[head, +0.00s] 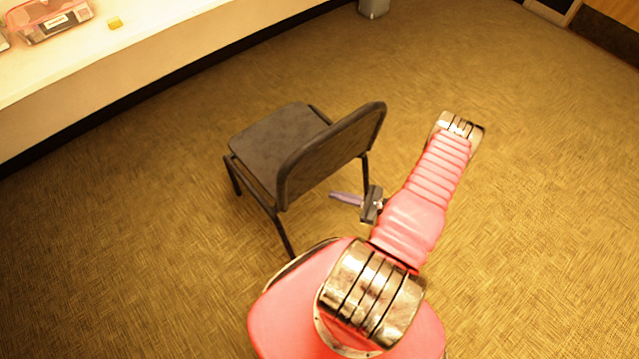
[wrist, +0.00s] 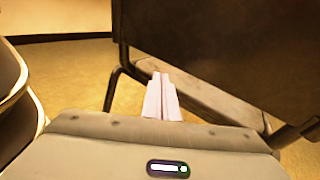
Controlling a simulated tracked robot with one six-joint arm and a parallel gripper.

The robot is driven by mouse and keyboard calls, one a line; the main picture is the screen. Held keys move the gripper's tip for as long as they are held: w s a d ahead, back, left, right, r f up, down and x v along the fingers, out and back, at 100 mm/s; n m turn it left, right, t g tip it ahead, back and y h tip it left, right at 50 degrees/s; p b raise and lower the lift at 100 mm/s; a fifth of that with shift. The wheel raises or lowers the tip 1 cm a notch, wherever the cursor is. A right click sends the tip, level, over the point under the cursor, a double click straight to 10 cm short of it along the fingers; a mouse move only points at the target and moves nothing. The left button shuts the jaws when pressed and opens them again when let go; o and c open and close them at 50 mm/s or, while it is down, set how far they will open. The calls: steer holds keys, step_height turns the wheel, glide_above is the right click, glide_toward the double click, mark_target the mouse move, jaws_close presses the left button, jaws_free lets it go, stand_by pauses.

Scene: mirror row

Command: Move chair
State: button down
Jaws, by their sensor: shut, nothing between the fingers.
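A dark grey chair (head: 280,140) stands upright on the floor near the middle of the head view, its backrest (head: 335,150) toward my arm and its seat toward the counter. My gripper (head: 335,196) is low beside the back of the chair, at the right of its legs. Its fingers are shut and hold nothing. In the wrist view the closed fingers (wrist: 162,95) point toward the chair, whose dark backrest (wrist: 225,45) fills the upper right. A chair leg (wrist: 112,90) shows left of the fingers. I cannot tell whether the fingers touch the chair.
A long pale counter (head: 130,55) runs along the upper left, with a clear red-lidded box (head: 50,20) and a small yellow block (head: 114,22) on it. A grey bin (head: 373,8) stands at the far wall. The floor (head: 540,180) at the right is clear.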

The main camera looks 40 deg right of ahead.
steer(key=s+d+f+m+t+h, duration=0.2)
steer(key=s+f+m+t+h, duration=0.2)
steer(key=f+m+h, duration=0.3)
step_height(320, 180, down, 4)
steer(key=shift+s+d+r+h, duration=0.1)
steer(key=shift+s+d+h, duration=0.1)
steer(key=shift+h, duration=0.5)
steer(key=shift+w, duration=0.1)
steer(key=w, duration=1.3)
steer(key=shift+w+a, duration=0.2)
steer(key=shift+w, duration=0.1)
steer(key=shift+w, duration=0.15)
